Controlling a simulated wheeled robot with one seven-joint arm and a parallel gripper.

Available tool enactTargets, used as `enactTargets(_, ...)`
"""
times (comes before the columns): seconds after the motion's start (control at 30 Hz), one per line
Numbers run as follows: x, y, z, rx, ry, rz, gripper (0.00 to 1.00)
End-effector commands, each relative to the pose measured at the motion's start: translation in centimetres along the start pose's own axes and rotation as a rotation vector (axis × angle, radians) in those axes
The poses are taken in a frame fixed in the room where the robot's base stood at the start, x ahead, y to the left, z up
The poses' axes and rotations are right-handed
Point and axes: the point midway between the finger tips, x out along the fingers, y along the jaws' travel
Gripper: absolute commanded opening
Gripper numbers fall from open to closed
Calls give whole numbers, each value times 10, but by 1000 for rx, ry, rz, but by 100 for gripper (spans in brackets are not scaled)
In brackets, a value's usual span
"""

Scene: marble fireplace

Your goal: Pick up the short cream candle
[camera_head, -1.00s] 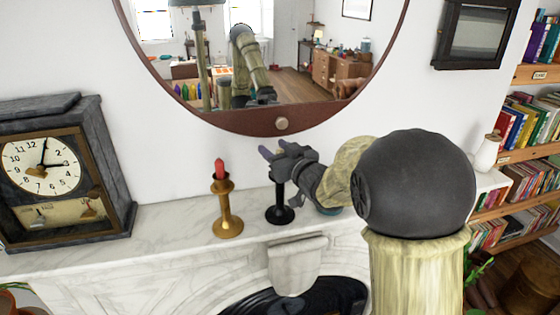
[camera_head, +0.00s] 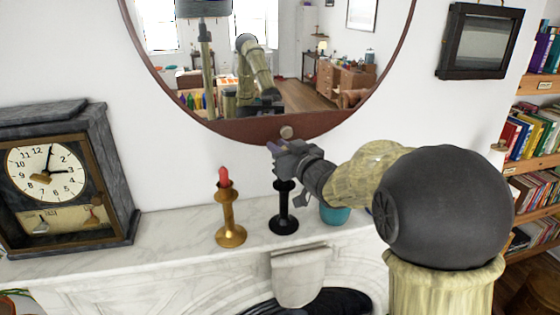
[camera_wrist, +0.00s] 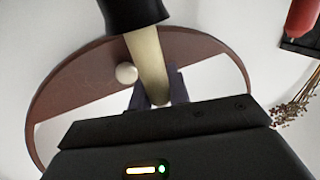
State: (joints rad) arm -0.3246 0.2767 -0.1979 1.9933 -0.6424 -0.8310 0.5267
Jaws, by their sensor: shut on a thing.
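The short cream candle (camera_wrist: 148,60) shows in the wrist view between the fingers of my gripper (camera_wrist: 158,98), which are shut on it. Its other end meets a black cup-shaped part (camera_wrist: 135,12), and I cannot tell whether it still sits in it. In the head view, my gripper (camera_head: 272,150) is just above the black candlestick (camera_head: 283,212), which stands upright on the mantel. The candle cannot be made out there, hidden by my gripper.
A brass candlestick (camera_head: 229,220) with a red candle (camera_head: 224,177) stands just left on the marble mantel (camera_head: 180,228). A teal pot (camera_head: 335,214) is to the right. A clock (camera_head: 60,180) is at far left. A round mirror (camera_head: 290,85) hangs behind.

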Motion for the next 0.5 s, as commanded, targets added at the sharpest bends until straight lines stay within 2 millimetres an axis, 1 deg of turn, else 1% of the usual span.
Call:
enactTargets(0.03,0,0,-11,-3,8,-1,0)
enactTargets(0.1,-1,1,-25,-4,8,2,0)
enactTargets(0.3,0,0,-60,-2,4,0,0)
enactTargets(0.4,0,0,-68,-1,1,0,0)
enactTargets(0.5,0,0,-71,0,1,0,0)
